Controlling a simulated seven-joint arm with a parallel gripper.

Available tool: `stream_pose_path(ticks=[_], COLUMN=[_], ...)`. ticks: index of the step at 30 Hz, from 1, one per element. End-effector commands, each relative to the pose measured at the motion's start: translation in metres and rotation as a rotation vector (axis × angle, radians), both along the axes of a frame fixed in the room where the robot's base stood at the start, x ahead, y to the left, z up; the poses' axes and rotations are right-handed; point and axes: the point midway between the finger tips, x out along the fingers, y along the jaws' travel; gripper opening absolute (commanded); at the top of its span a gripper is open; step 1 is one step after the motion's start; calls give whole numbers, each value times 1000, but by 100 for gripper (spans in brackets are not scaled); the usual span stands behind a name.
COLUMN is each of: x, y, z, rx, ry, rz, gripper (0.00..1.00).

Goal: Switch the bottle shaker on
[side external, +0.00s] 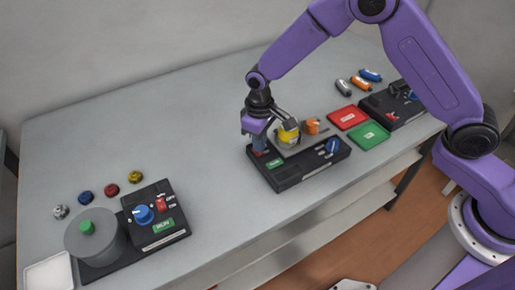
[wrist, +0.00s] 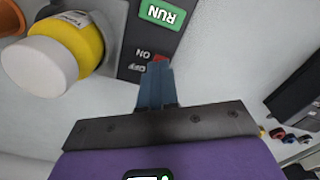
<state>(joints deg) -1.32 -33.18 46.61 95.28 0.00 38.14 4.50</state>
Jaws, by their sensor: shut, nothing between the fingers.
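The bottle shaker is the black device (side external: 305,168) in the middle of the table, with a blue knob (side external: 332,146) and a green RUN panel (side external: 275,163). A yellow bottle (side external: 288,136) with a white end (wrist: 40,68) sits at its back. My gripper (side external: 259,149) is shut and empty, pointing down at the shaker's left end. In the wrist view, my closed fingertips (wrist: 157,70) are right at the red switch (wrist: 160,58), beside the ON and OFF marks. The fingers hide most of the switch, so I cannot tell its position or whether they touch it.
Another black control box (side external: 156,216) with a blue knob and a grey drum (side external: 95,240) stands at front left. Several colored caps lie behind it. A red tray (side external: 347,118), a green tray (side external: 369,135) and another black device (side external: 395,105) are to the right. The table between the left and middle devices is clear.

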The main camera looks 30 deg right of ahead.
Motion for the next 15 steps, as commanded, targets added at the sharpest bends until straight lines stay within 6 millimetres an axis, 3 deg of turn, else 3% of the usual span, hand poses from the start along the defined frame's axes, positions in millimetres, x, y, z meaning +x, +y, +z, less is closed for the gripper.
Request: stream_pose_path(ticks=[15], x=[0], y=[0], z=[-7], rx=[0], ry=[-1], rz=[0], gripper=[0])
